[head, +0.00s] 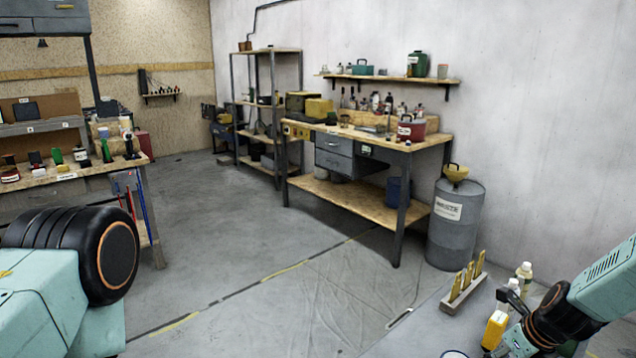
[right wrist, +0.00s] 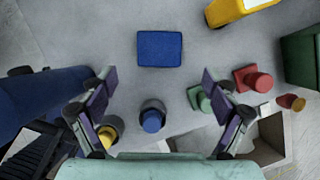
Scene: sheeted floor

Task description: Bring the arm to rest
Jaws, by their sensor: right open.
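My right gripper (right wrist: 157,78) is open in the right wrist view, with its two dark-padded fingers spread wide. Nothing is between the fingertips. A blue square piece (right wrist: 160,48) lies on the grey surface beyond the fingertips. In the head view my right arm (head: 605,280) reaches in from the right edge; its gripper is not clear there. My left arm (head: 40,290) shows at the lower left with a large black joint, and its gripper is out of view.
Small blue (right wrist: 152,120), green (right wrist: 199,98), red (right wrist: 252,80) and yellow (right wrist: 107,135) pieces lie around the right fingers. A green container (right wrist: 301,58) stands at the right. In the head view, bottles (head: 524,271) and a wooden rack (head: 462,288) stand near my right arm. The middle floor is clear.

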